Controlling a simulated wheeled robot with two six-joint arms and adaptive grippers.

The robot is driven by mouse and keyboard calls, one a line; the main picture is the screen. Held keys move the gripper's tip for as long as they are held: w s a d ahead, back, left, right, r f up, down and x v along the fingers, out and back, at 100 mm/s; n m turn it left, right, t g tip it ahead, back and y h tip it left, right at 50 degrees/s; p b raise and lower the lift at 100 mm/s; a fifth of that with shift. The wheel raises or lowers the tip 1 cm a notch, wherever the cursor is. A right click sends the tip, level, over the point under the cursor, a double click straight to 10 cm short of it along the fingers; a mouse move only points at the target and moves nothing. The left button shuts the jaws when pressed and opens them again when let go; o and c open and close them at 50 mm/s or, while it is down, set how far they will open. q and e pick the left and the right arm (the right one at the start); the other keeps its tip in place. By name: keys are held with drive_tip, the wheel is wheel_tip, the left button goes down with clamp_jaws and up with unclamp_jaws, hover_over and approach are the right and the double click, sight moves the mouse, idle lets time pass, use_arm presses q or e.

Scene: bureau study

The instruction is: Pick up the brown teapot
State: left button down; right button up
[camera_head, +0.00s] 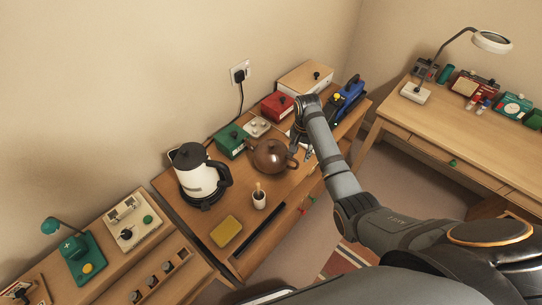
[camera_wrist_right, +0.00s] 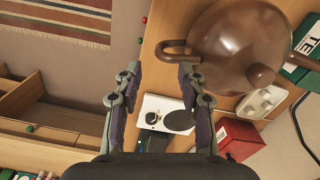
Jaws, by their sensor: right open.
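The brown teapot (camera_head: 268,157) stands on the wooden cabinet top in the head view, its handle on the right side facing my right gripper. In the right wrist view the teapot (camera_wrist_right: 238,42) fills the upper right, with its loop handle just beyond the fingertips and a round knob on its near side. My right gripper (camera_head: 301,147) is beside the handle end; in the wrist view it (camera_wrist_right: 158,82) is open, with nothing between the fingers. The handle lies ahead of the gap, and I cannot tell if a finger touches it. My left gripper is not in view.
A white kettle (camera_head: 199,174) stands left of the teapot, with a small cup (camera_head: 259,200) in front. Green box (camera_head: 231,141), red box (camera_head: 277,106) and a blue item (camera_head: 346,101) line the back. A yellow pad (camera_head: 226,231) lies near the front. A desk (camera_head: 450,130) stands right.

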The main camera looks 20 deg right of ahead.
sight(298, 163)
drive_tip(key=shift+f, duration=0.45)
drive_tip(key=shift+s+f, duration=0.1)
drive_tip(key=shift+f, duration=0.15)
wheel_tip(298, 163, down, 4)
drive_tip(key=shift+s+a+p, duration=0.15)
drive_tip(key=shift+p, duration=0.6)
drive_tip(key=shift+f, duration=0.35)
clamp_jaws()
drive_tip(key=shift+r, duration=0.1)
